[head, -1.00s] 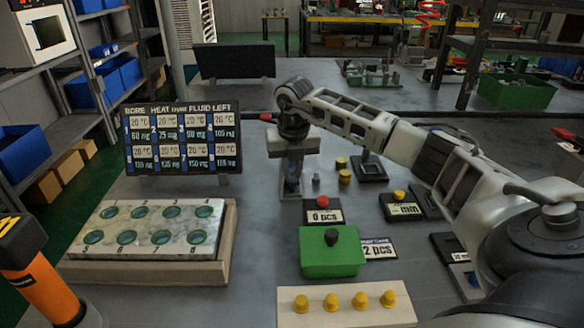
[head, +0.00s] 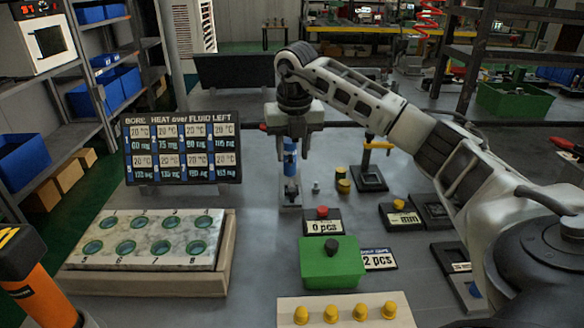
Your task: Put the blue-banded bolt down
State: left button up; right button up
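My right gripper (head: 292,152) points down above the middle of the bench in the head view. A blue upright cylinder (head: 290,160) shows between and below its fingers, over a small pale stand (head: 290,195). I cannot tell whether this blue piece is the blue-banded bolt or part of the stand, nor whether the fingers touch it. No blue band on a bolt can be made out clearly. A small grey peg (head: 316,188) stands just right of the stand. My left gripper is not in view.
A marble block with several numbered green-rimmed bores (head: 150,241) lies at left, before a display board (head: 182,150). A green box (head: 332,264), a red-button counter (head: 322,222) and a strip with yellow pegs (head: 345,310) stand at front. A yellow-handled stand (head: 372,178) is at right.

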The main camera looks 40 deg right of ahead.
jog(key=shift+s+a+r, duration=0.1)
jog(key=shift+r, duration=0.8)
jog(key=shift+s+a+r, duration=0.1)
jog(key=shift+r, duration=0.75)
